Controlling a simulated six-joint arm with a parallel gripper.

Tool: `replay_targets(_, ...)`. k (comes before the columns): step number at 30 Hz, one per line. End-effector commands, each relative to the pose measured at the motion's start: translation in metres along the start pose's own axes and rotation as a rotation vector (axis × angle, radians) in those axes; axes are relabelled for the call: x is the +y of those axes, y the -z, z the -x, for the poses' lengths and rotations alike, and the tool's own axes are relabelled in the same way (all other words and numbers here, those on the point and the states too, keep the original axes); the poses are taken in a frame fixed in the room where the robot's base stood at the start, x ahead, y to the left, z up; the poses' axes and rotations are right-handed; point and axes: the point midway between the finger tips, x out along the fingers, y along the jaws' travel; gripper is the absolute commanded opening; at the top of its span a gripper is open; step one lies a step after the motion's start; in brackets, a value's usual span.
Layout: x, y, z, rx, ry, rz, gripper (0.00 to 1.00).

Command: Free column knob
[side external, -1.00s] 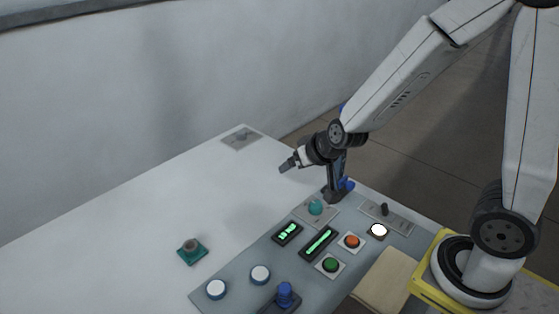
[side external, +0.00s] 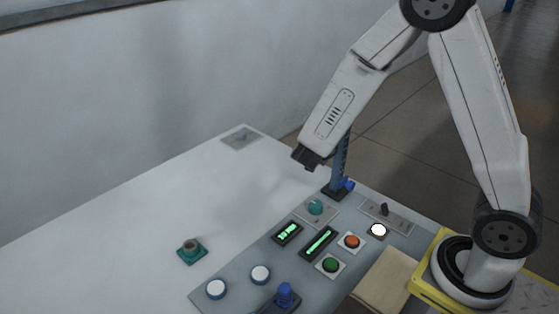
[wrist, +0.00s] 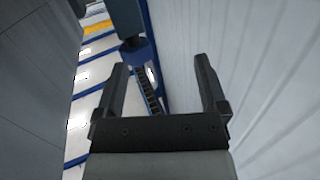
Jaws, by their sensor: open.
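The column (side external: 341,156) is a dark blue-grey post standing upright at the back of the control panel. A blue knob (side external: 347,184) sticks out near its foot; my forearm hides the column's upper part. In the side view, the dark end of my arm is just left of the column, above the table, and the fingers cannot be made out. In the wrist view, my gripper (wrist: 160,61) is open with nothing between its fingers. A blue cylindrical part (wrist: 133,50) and a toothed strip (wrist: 149,95) show beyond the left finger; I cannot tell whether this is the column.
The grey panel (side external: 235,287) carries a teal dome (side external: 316,207), green displays (side external: 318,243), an orange button (side external: 351,241), a green button (side external: 331,264), white buttons (side external: 260,274) and a blue knob (side external: 285,294). A teal-based part (side external: 191,250) stands on the white table, whose back is mostly clear.

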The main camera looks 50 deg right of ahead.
Motion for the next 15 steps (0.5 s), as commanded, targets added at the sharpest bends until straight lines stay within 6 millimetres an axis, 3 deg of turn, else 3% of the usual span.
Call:
replay_targets(7, 0.019, 0.005, 0.003, 0.085, -0.145, 0.030, 0.92)
replay_targets(15, 0.021, 0.006, 0.002, 0.093, -0.159, 0.033, 0.92)
